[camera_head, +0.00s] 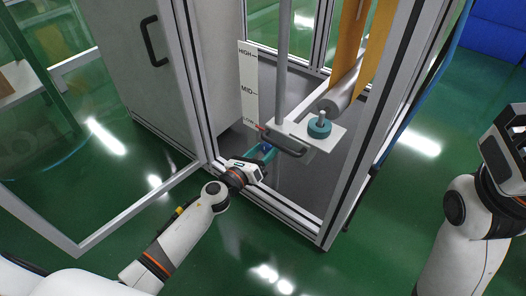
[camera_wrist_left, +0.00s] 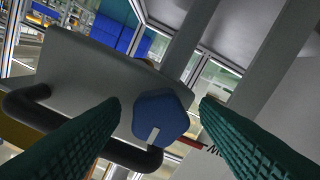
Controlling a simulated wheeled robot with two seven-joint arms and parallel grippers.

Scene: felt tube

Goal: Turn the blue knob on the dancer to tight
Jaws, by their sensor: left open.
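The blue knob (camera_wrist_left: 160,118) shows in the left wrist view on the side of the dancer's pale grey block (camera_wrist_left: 90,65). It has a white mark on its face, pointing toward the lower left. My left gripper (camera_wrist_left: 160,105) is open, with its green ribbed fingers on either side of the knob and visible gaps between. In the head view the blue knob (camera_head: 265,147) is small and partly hidden by my left gripper (camera_head: 262,156), below the dancer's plate (camera_head: 327,143). My right arm is at the right edge; its gripper is out of frame.
A dark bar handle (camera_head: 285,141) juts from the dancer near my left gripper. A teal disc (camera_head: 319,129) stands on the plate. A HIGH-MID-LOW scale (camera_head: 248,85) is behind, with a red pointer near LOW. Frame posts (camera_head: 360,130) and an open glass door (camera_head: 110,180) flank the opening.

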